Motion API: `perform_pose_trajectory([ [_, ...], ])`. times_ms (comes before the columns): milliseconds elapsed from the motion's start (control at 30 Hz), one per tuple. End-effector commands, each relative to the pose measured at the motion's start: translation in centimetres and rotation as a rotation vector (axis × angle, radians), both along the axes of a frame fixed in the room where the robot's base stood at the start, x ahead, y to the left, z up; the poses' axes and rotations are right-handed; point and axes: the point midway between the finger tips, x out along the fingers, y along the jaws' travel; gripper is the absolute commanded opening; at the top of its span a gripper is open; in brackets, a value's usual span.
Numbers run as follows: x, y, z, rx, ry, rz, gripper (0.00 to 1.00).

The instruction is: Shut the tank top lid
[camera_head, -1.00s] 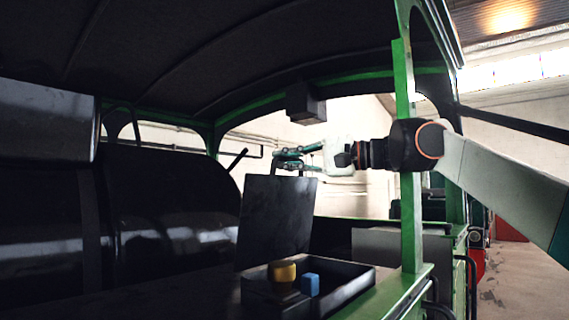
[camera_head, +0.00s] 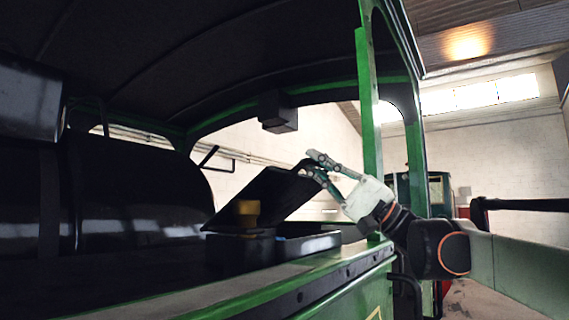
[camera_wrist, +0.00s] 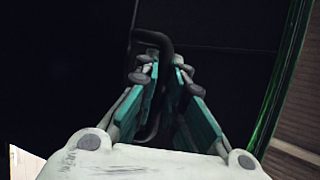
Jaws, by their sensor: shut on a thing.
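The tank top lid (camera_head: 270,198) is a flat dark panel, tilted, with its right edge raised and its left edge low. My gripper (camera_head: 307,168) is at the raised right edge, shut on the lid's dark bar handle. In the wrist view the curved handle (camera_wrist: 165,42) runs between the teal fingers (camera_wrist: 165,75), with the dark lid face behind it.
A green post (camera_head: 369,130) rises close to my gripper. A green-edged ledge (camera_head: 240,287) runs along the front.

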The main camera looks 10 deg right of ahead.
Motion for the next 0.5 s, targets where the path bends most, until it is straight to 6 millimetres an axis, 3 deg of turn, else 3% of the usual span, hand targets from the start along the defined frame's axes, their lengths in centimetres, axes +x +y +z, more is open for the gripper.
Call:
perform_pose_trajectory([
  [200,-0.9,-0.8,-2.8,-0.004,0.003,-0.001,0.00],
  [500,-1.3,-1.2,-4.3,-0.004,0.005,-0.002,0.00],
])
